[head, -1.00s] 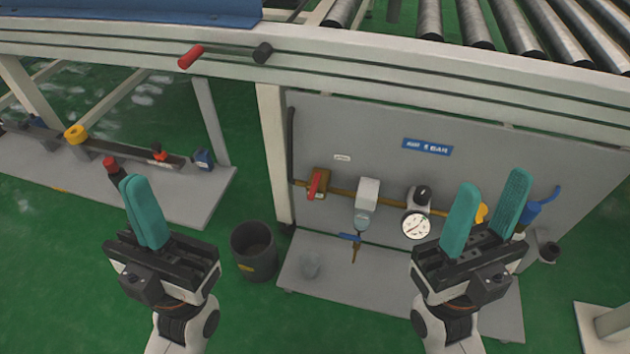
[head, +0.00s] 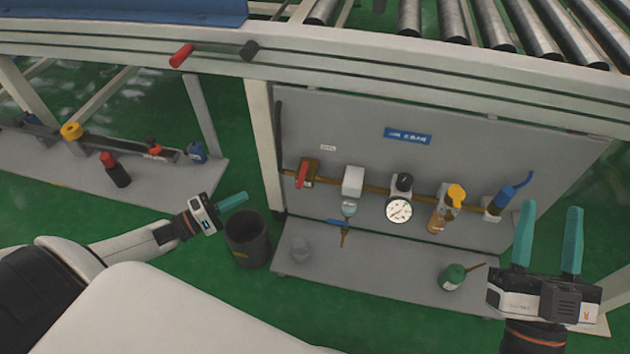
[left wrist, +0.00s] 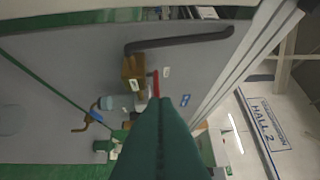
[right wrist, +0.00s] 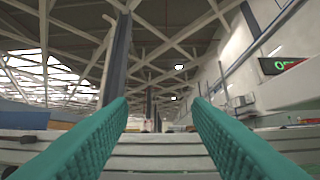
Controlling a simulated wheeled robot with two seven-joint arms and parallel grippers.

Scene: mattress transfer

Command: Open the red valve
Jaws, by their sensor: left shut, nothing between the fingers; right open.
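The red valve (head: 303,175) is a red lever on a brass body, at the left end of a brass pipe on the grey panel (head: 450,130). In the head view the lever hangs down at a slight slant. It also shows in the left wrist view as a red handle (left wrist: 156,82), just past my fingertips in the picture. My left gripper (head: 246,196) is shut and empty, left of the valve and apart from it in the head view. My right gripper (head: 550,208) is open and empty at the far right, its fingers pointing up.
A dark bin (head: 246,240) stands close below my left gripper. Along the pipe are a pressure gauge (head: 398,211), a yellow knob (head: 456,195) and a blue handle (head: 515,189). A green oil can (head: 452,278) stands on the lower shelf (head: 370,278). Conveyor rollers are above.

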